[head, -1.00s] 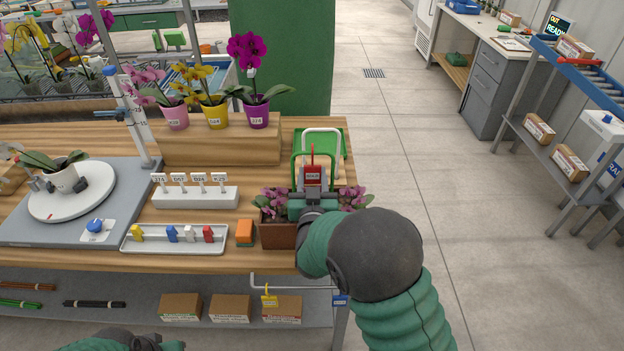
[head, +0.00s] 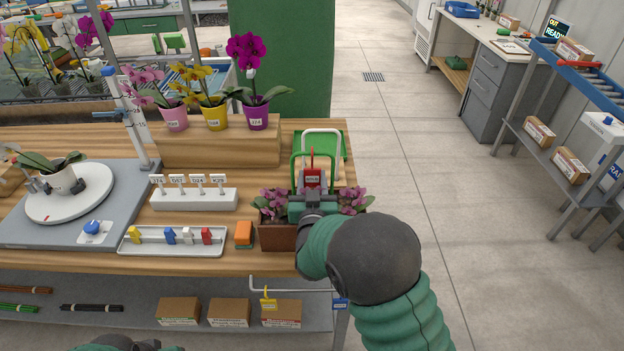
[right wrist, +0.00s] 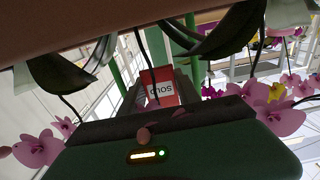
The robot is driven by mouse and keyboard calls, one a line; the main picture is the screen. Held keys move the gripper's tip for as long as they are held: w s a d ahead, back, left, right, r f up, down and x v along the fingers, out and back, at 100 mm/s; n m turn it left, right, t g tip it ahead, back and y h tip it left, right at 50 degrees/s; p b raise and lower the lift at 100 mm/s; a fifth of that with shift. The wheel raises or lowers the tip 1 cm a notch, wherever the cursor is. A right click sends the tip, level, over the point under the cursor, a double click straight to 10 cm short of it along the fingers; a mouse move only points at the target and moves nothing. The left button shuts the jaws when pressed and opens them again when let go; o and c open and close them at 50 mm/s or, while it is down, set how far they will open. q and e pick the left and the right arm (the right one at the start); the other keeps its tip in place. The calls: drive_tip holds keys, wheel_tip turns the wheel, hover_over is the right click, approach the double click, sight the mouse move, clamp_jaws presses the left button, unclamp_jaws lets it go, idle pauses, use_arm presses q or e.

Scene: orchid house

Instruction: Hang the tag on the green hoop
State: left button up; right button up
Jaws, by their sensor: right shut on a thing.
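A red tag (head: 313,179) with a white label shows just beyond my right gripper (head: 312,190), which is shut on it. In the right wrist view the tag (right wrist: 161,87) reads "SOLD", upside down, at the jaws. The green hoop (head: 294,163) stands upright above the planter, close behind and around the tag in the picture. A white hoop (head: 322,131) stands farther back. I cannot tell whether the tag's loop is over the green hoop. My left gripper (head: 140,344) is only partly in view at the bottom edge, and its jaws are not clear.
A brown planter (head: 275,238) with pink flowers sits under my right gripper. Left of it are an orange block (head: 244,233), a tray of coloured clips (head: 130,245) and a white label rack (head: 215,201). Potted orchids stand on a wooden riser (head: 220,150) behind.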

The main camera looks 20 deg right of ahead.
drive_tip(key=shift+f, duration=0.15)
drive_tip(key=o, duration=1.4)
drive_tip(key=shift+s, duration=0.1)
